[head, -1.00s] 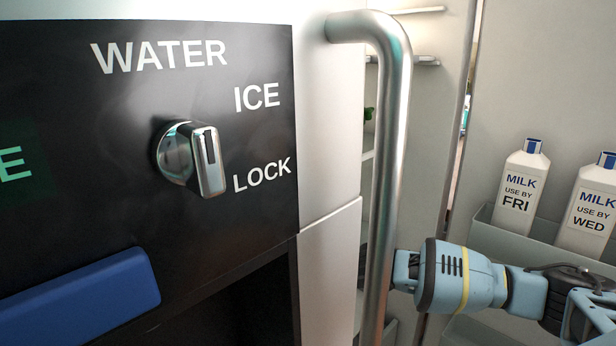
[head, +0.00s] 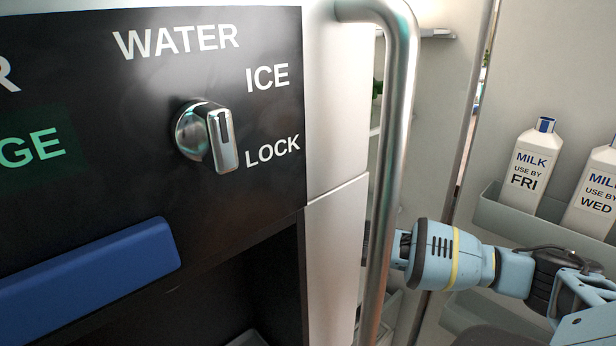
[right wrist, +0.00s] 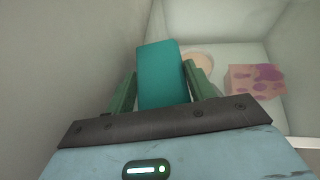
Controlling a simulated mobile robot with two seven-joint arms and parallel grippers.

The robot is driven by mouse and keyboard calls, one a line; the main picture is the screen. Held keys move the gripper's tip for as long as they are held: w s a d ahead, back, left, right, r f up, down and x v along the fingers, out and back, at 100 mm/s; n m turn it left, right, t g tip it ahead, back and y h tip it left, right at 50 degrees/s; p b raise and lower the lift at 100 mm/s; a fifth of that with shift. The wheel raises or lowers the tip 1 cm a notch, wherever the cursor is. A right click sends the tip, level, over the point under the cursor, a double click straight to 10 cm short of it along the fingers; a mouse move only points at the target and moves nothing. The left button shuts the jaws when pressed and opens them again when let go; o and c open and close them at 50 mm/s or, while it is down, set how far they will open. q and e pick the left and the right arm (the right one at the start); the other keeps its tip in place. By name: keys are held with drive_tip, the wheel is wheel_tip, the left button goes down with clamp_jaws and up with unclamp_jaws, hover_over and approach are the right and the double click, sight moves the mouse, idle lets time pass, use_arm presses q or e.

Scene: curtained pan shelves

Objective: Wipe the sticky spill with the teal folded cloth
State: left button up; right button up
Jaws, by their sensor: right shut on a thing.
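The teal folded cloth (right wrist: 162,95) stands between the fingers of my right gripper (right wrist: 160,70) in the right wrist view, and the gripper is shut on it. Beyond the cloth a pale round patch with a tan edge (right wrist: 199,59) lies on a light surface, partly covered by the right finger. It may be the sticky spill, but I cannot tell for sure. In the head view my right arm reaches leftward behind the fridge handle, so its fingers and the cloth are hidden there. My left gripper is not in view.
A pink spotted block (right wrist: 256,79) stands right of the patch. A pale wall (right wrist: 80,60) is close on the left. In the head view, a tall metal handle (head: 391,150), a dispenser knob (head: 208,137) and milk cartons (head: 530,168) in a door bin (head: 500,216) surround my arm.

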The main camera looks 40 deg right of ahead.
drive_tip(key=shift+w+d, duration=0.1)
drive_tip(key=shift+d, duration=0.9)
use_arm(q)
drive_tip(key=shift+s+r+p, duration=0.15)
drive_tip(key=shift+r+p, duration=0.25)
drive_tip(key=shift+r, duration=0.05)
use_arm(e)
drive_tip(key=shift+d+f, duration=0.15)
drive_tip(key=shift+d, duration=0.7)
drive_tip(key=shift+d, duration=0.1)
drive_tip(key=shift+w+d, duration=0.15)
drive_tip(key=shift+d, duration=0.8)
drive_tip(key=shift+d+f+p, duration=0.15)
drive_tip(key=shift+d+p, duration=0.15)
drive_tip(key=shift+d, duration=0.5)
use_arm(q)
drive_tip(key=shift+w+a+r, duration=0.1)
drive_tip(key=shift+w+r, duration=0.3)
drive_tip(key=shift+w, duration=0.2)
